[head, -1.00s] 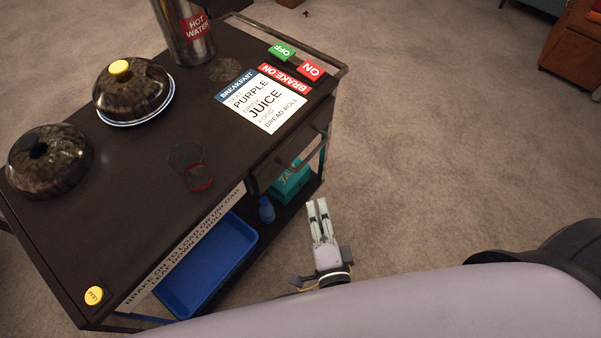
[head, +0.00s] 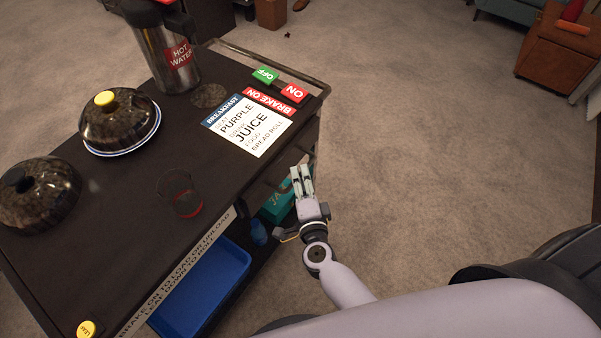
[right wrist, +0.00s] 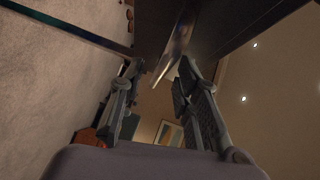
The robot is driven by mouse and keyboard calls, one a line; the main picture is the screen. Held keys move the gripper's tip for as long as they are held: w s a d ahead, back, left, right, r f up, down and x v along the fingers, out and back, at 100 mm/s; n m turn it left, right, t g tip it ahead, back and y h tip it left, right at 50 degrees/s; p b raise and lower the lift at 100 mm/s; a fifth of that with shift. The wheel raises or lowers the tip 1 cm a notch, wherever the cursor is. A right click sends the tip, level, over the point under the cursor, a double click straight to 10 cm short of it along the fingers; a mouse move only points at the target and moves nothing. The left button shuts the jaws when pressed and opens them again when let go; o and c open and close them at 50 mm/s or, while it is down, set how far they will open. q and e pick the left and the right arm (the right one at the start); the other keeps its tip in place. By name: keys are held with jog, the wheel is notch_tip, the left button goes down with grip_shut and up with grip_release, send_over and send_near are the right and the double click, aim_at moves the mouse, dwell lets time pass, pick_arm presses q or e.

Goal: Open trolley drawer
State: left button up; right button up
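The dark trolley (head: 130,215) stands at the left in the head view. Its drawer front (head: 283,163) is under the top's right edge, dark and partly hidden by my right gripper (head: 302,181). The drawer looks closed. My right gripper is at the drawer front with its fingers pointing toward it. In the right wrist view, the fingers (right wrist: 160,84) are apart, with a shiny metal edge, likely the drawer handle (right wrist: 172,56), between or just beyond them. Contact cannot be told. My left gripper is not in view.
On the trolley top are a hot water flask (head: 167,52), two domed covers (head: 118,122) (head: 38,195), a glass (head: 182,193) and a menu card (head: 248,125). A blue tray (head: 203,288) and a teal box (head: 277,207) sit below.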

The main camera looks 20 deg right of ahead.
jog(key=shift+w+d+f, duration=0.1)
jog(key=shift+w+f, duration=0.05)
jog(key=shift+w, duration=0.85)
grip_shut()
